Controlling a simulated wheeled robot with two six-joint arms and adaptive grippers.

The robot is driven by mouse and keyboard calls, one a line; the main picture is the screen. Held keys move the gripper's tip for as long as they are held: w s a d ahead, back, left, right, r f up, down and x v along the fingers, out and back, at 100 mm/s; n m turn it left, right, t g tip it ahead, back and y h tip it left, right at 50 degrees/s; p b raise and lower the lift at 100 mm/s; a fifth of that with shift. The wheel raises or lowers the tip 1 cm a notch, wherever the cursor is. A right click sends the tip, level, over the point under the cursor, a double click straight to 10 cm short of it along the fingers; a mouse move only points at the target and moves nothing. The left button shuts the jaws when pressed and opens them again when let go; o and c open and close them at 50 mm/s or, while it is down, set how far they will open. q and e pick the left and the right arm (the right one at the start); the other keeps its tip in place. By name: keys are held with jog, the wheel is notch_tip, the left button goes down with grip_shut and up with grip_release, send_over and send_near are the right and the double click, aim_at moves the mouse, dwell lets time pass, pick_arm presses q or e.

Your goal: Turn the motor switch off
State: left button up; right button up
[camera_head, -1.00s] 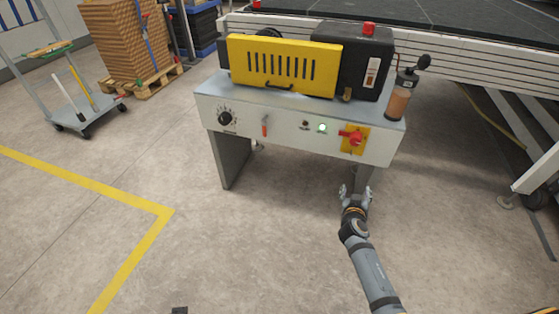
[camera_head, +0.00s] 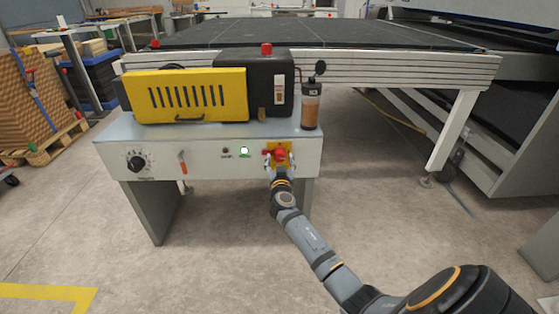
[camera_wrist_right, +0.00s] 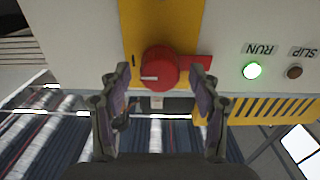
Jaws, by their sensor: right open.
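The motor switch is a red rotary knob (camera_head: 279,154) on a yellow plate at the right of the coater's white front panel (camera_head: 207,158). In the right wrist view the red knob (camera_wrist_right: 160,68) has a white mark pointing left in that picture, and a red piece shows beside it. My right gripper (camera_head: 279,170) is at the panel, just below the knob. In the wrist view my right gripper (camera_wrist_right: 157,82) is open, with one finger on each side of the knob and gaps between. The green RUN lamp (camera_wrist_right: 252,71) is lit; the SLIP lamp (camera_wrist_right: 294,72) is dark.
A black dial (camera_head: 136,163) and a small red-handled lever (camera_head: 183,162) are on the panel's left. The yellow guard (camera_head: 190,95) and an amber cup (camera_head: 311,105) stand above. A conveyor (camera_head: 330,65) is behind. The floor in front is clear.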

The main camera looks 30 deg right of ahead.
jog(key=shift+w+d, duration=0.25)
jog(key=shift+w, duration=0.1)
jog(key=c, duration=1.1)
jog(key=shift+c, duration=0.2)
